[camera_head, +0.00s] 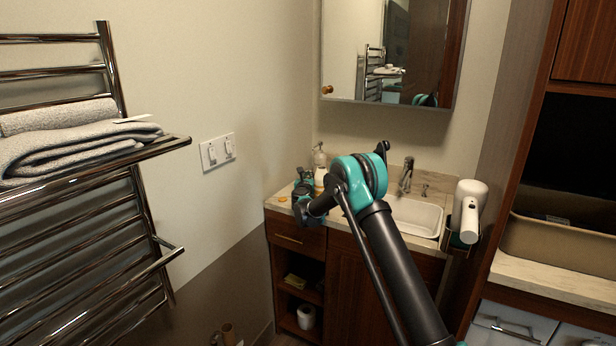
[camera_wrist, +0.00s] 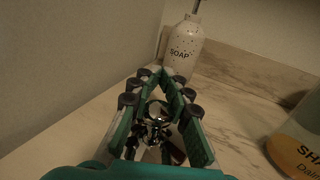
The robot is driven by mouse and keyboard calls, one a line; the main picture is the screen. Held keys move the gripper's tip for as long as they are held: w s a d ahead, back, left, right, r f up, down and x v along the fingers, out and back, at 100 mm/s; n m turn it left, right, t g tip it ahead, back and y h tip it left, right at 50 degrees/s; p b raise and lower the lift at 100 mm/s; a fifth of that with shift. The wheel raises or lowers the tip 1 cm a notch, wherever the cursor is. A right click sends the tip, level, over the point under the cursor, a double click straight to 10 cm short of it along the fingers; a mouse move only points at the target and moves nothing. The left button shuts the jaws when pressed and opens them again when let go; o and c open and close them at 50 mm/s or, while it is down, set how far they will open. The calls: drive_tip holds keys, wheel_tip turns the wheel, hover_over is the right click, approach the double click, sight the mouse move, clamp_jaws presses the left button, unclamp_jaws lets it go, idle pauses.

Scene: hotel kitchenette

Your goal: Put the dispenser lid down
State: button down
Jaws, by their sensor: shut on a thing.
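My gripper (camera_wrist: 158,82) is shut on the dispenser lid (camera_wrist: 154,128), a shiny chrome piece between the green fingers. In the head view my gripper (camera_head: 303,190) is over the left end of the counter, and the lid cannot be made out. In the wrist view the lid appears above the pale countertop (camera_wrist: 240,125); whether it touches the surface cannot be told. A white speckled soap dispenser (camera_wrist: 184,48) with a pump stands upright beyond the fingertips. It also shows in the head view (camera_head: 320,165), behind my gripper.
The sink (camera_head: 415,216) and faucet (camera_head: 406,176) are right of my arm. A hair dryer (camera_head: 468,210) hangs further right. The wall closes off the counter's left side.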

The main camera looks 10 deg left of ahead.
drive_tip(key=shift+f, duration=0.55)
drive_tip(key=c, duration=1.4)
unclamp_jaws()
drive_tip(key=shift+r, duration=0.35)
drive_tip(key=s, duration=1.2)
drive_tip(key=shift+d+r, duration=0.2)
drive_tip(key=shift+r, duration=0.05)
